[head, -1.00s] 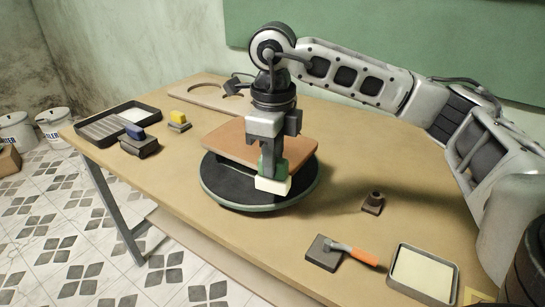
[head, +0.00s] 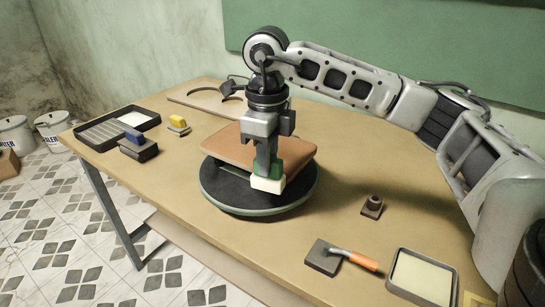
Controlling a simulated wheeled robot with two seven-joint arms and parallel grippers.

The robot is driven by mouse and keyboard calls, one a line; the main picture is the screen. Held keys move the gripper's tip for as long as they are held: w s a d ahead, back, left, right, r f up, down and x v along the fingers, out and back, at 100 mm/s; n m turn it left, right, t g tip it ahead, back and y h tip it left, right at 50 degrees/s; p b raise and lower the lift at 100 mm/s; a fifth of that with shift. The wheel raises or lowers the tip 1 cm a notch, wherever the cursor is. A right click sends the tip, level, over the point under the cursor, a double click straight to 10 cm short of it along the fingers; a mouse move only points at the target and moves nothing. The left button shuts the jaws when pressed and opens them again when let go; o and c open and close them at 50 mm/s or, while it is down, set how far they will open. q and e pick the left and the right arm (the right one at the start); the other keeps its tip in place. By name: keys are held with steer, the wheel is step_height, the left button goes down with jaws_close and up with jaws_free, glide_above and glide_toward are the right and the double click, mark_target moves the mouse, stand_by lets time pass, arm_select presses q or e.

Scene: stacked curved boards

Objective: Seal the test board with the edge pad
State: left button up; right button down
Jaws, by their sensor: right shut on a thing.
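The test board (head: 237,155) is a brown curved board lying on a round dark turntable (head: 216,186). My right gripper (head: 266,172) points down at the board's front edge. It is shut on the edge pad (head: 268,184), a pad with a green upper part and a cream-white lower block. The pad is at the board's front edge; whether it touches the edge cannot be told. The gripper and pad hide part of the board's front side. My left gripper is not in view.
A small dark holder (head: 372,206) stands right of the turntable. A blue-topped block (head: 135,139), a yellow block (head: 178,122) and a grooved tray (head: 93,132) are at left.

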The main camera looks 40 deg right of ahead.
steer(key=shift+w+a+m+p, duration=0.2)
steer(key=shift+w+a+m, duration=0.05)
steer(key=shift+w+m, duration=0.3)
steer(key=shift+w+a+m+p, duration=0.15)
steer(key=shift+w+a+m, duration=0.05)
steer(key=shift+w+m, duration=0.35)
steer(key=shift+w, duration=0.1)
steer(key=shift+w+a, duration=0.3)
steer(key=shift+w, duration=0.55)
steer(key=shift+p, duration=0.3)
steer(key=shift+w+a, duration=0.35)
steer(key=shift+w, duration=0.55)
steer(key=shift+w, duration=0.1)
steer(key=shift+w+a+p, duration=0.3)
steer(key=shift+w+p, duration=0.2)
steer(key=shift+w, duration=0.35)
